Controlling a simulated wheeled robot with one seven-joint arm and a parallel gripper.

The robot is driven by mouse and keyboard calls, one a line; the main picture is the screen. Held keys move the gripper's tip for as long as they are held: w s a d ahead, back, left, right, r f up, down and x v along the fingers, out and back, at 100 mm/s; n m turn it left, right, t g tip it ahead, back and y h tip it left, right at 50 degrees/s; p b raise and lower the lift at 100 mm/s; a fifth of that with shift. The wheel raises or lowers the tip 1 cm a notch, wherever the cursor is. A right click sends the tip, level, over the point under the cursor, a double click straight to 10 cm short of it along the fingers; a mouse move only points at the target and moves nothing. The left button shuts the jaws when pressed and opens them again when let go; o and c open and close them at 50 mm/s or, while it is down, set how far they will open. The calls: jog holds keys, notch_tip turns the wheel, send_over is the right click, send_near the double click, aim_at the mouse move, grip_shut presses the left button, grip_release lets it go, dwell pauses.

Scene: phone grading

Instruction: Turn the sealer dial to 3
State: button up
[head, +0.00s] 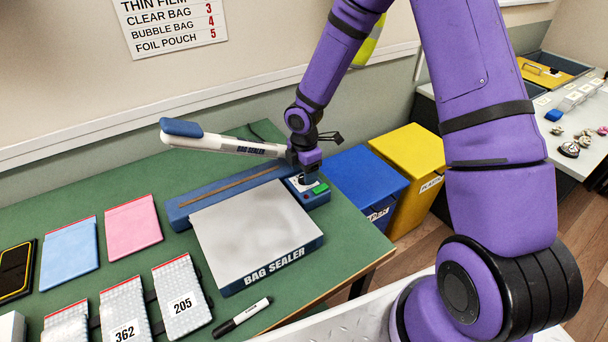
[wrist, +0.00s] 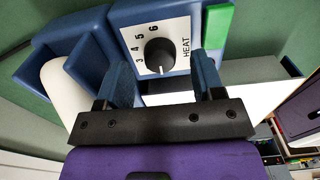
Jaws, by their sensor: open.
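The bag sealer (head: 255,232) stands on the green table with its arm raised. Its white control panel has a round black sealer dial (wrist: 160,55), labelled HEAT, with the numbers 3 to 6 printed along its left and upper side. A pale mark shows low on the dial, but I cannot tell its exact setting. My gripper (wrist: 163,78) is open, its blue fingers left and right of the dial with clear gaps on both sides. In the head view my gripper (head: 304,172) is over the panel and partly hides the dial.
A green button (wrist: 217,38) sits right of the dial. The raised sealer arm (head: 225,145) is close left of my gripper. Blue (head: 365,180) and yellow (head: 412,160) bins stand to the right. Pouches and a marker (head: 241,317) lie on the table. A wall chart (head: 172,22) lists settings.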

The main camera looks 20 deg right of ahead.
jog(key=shift+f, duration=0.8)
jog(key=shift+c, duration=0.3)
jog(key=c, duration=0.9)
jog(key=shift+o, duration=0.2)
jog(key=shift+m, duration=0.3)
jog(key=m, duration=1.3)
